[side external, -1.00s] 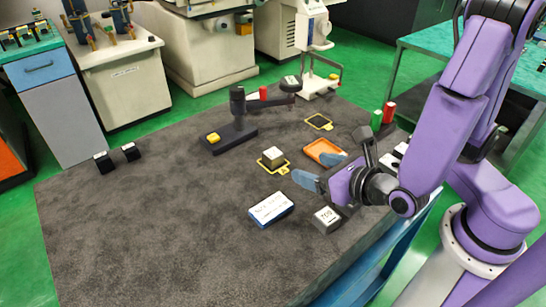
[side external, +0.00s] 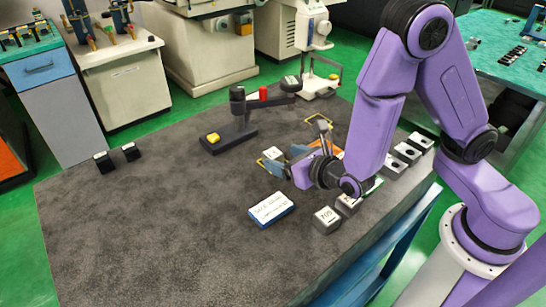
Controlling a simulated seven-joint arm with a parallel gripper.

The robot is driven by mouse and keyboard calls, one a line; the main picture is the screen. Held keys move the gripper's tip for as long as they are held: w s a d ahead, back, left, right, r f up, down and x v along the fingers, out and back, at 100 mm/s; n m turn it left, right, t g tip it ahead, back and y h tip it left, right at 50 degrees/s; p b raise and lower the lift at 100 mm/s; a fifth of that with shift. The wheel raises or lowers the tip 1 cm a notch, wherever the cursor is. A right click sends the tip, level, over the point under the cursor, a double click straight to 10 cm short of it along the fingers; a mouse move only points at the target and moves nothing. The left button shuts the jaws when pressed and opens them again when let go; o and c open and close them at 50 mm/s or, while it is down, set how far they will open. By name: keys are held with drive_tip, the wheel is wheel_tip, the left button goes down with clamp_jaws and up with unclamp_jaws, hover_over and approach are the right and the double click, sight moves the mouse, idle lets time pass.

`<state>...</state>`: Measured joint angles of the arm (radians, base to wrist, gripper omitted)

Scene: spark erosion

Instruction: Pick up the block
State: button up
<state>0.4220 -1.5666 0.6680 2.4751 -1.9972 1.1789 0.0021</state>
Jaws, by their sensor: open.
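The small block (side external: 273,153) has a pale top and stands in a yellow-outlined square (side external: 263,163) on the dark table mat. It is partly hidden by my gripper. My gripper (side external: 282,159) is low over the mat with its two blue fingers apart. One finger is in front of the block and the other is to its right. I cannot tell from this angle whether either finger touches the block.
A white-and-blue labelled box (side external: 271,208) and a grey labelled block (side external: 326,219) lie nearer. An orange tray (side external: 334,148) is partly hidden behind my gripper. A dark stand (side external: 238,115) rises behind. Holed blocks (side external: 407,154) line the right.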

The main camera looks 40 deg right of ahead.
sight(274, 154)
drive_tip(key=shift+x, duration=2.6)
drive_tip(key=shift+d+f, duration=0.1)
drive_tip(key=c, duration=1.3)
clamp_jaws()
